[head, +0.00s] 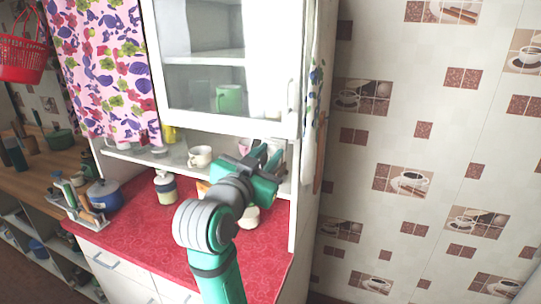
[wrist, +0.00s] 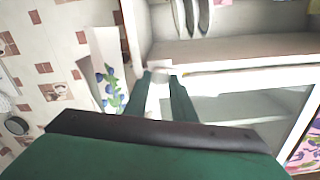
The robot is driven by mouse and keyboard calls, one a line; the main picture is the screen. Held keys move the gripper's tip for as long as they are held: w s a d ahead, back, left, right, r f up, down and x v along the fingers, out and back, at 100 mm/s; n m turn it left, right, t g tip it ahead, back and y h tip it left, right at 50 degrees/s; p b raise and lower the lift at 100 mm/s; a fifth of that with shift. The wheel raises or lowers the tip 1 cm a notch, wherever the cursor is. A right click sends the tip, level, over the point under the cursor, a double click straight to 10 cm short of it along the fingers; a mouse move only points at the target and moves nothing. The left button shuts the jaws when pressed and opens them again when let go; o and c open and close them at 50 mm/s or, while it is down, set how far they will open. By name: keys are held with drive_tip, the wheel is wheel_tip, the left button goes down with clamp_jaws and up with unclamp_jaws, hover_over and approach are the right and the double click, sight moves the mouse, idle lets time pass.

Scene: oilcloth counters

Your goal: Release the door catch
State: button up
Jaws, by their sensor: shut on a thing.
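The white-framed glass door (head: 224,118) of the upper cabinet looks shut in the head view. Its bottom rail (wrist: 220,77) crosses the wrist view. My gripper (head: 272,158) is at the door's lower right corner, just below the bottom rail. In the wrist view my gripper (wrist: 159,80) has its two green fingers closed on a small pale block, which looks like the door catch (wrist: 159,74). The fingers cover its sides, and in the head view the gripper hides it. I cannot tell which way the catch is turned.
Below the door an open shelf holds a white cup (head: 200,156) and other crockery. A red counter (head: 135,222) carries a jar (head: 165,187) and a blue pot (head: 104,194). A patterned cloth (head: 315,90) hangs at the cabinet's right side, close to my gripper. The tiled wall is farther right.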

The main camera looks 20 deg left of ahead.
drive_tip(key=n, duration=0.2)
drive_tip(key=shift+w+d+r+n, duration=0.1)
drive_tip(key=shift+w+d+n, duration=0.1)
drive_tip(key=shift+n, duration=0.1)
drive_tip(key=shift+a, duration=0.2)
drive_tip(key=shift+d, duration=0.2)
drive_tip(key=o, duration=1)
drive_tip(key=shift+a, duration=0.15)
drive_tip(key=shift+s+a, duration=0.15)
drive_tip(key=shift+a, duration=0.05)
drive_tip(key=shift+s+d, duration=0.1)
drive_tip(key=shift+s, duration=0.15)
drive_tip(key=s, duration=1)
drive_tip(key=shift+s+a, duration=0.2)
drive_tip(key=shift+a, duration=0.1)
